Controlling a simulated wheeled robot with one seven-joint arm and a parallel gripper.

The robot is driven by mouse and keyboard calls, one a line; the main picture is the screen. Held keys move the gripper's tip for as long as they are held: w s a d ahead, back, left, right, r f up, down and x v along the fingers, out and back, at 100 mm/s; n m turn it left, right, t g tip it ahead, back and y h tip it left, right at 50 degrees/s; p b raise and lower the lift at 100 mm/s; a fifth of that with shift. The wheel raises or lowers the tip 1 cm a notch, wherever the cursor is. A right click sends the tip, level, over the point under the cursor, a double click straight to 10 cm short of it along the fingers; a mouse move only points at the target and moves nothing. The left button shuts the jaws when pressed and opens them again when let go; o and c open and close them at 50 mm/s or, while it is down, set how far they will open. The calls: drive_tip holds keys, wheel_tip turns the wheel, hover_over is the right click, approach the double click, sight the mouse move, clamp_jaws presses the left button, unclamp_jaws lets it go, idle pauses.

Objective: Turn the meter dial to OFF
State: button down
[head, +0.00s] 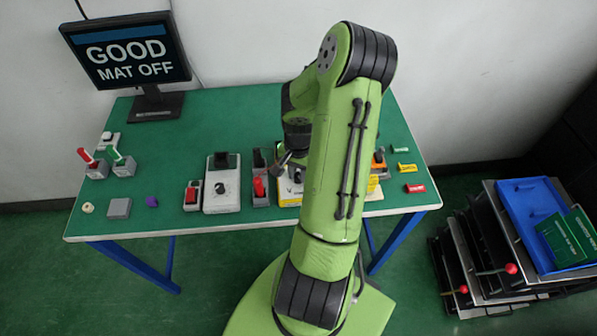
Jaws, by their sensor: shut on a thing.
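A yellow-edged device (289,197), which looks like the meter, sits on the table's front middle, partly hidden by my arm. A small dark dial shows on its pale face, but its pointer and markings are too small to read. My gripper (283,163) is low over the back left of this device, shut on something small. The fingertips and what they hold are mostly hidden, so I cannot tell for sure that it is the dial.
A white box with a black knob (221,190) and red switches (191,195) stand left of the device. A monitor (125,50) reads "GOOD MAT OFF". Red and green levers (119,160) stand at the left. Small coloured tags (414,188) lie right. Stacked trays (545,225) stand beside the table.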

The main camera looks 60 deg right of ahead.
sight(298, 175)
drive_tip(key=n+b, duration=0.1)
drive_tip(key=n, duration=0.3)
drive_tip(key=shift+n+b, duration=0.35)
drive_tip(key=shift+n, duration=2.05)
drive_tip(key=c, duration=0.9)
unclamp_jaws()
wheel_tip(298, 175, up, 16)
drive_tip(key=p, duration=0.2)
drive_tip(key=shift+f+p, duration=0.1)
drive_tip(key=shift+p, duration=0.25)
